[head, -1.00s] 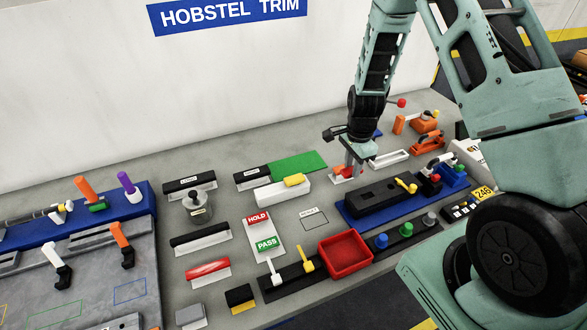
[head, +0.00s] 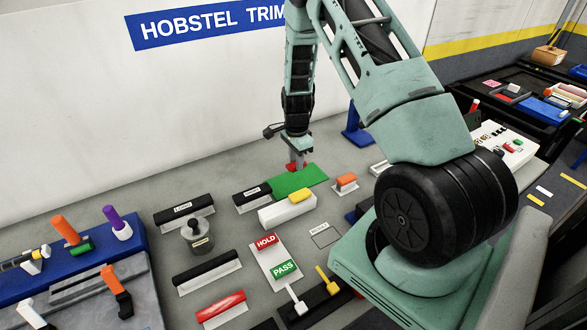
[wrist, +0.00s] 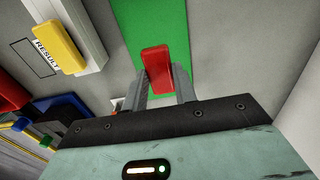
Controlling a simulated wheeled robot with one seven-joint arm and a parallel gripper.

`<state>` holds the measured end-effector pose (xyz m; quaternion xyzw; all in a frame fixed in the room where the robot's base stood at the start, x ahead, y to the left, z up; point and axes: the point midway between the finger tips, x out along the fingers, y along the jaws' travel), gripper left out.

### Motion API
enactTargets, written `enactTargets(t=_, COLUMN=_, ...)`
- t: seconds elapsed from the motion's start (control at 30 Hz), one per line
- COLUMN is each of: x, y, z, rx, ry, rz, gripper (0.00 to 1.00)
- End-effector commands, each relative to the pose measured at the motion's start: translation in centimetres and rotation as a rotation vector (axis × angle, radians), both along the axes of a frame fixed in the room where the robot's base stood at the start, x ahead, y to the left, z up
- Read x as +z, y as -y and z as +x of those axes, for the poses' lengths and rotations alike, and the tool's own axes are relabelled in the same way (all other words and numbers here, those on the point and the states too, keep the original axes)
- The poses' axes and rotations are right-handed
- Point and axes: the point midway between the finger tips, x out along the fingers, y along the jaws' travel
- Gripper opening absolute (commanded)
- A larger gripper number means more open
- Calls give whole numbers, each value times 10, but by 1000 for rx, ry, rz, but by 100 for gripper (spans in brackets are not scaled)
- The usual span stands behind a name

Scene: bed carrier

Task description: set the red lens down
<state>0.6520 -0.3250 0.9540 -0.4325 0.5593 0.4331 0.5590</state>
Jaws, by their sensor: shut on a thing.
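The red lens (wrist: 157,66), a small red block-like piece, is held between the two grey fingers of my gripper (wrist: 160,88) in the wrist view. My gripper (head: 296,160) is shut on it and points down at the back edge of a green mat (head: 300,181) in the head view. The lens (head: 291,167) shows there only as a small red patch by the fingertips. The green mat (wrist: 130,30) lies behind the lens in the wrist view. I cannot tell whether the lens touches the mat.
A white block (head: 287,212) with a yellow piece (head: 300,195) on it stands in front of the mat. A black-and-white labelled block (head: 252,198) is left of the mat. An orange-topped block (head: 346,183) stands to its right. The white wall is close behind.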

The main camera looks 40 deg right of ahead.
Motion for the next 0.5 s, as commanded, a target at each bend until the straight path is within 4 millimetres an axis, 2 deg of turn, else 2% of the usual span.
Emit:
enactTargets(t=0.3, x=-37, y=0, z=0, rx=-1, ry=-2, rz=1, gripper=0)
enactTargets(t=0.5, x=-44, y=0, z=0, rx=-1, ry=2, rz=-1, gripper=0)
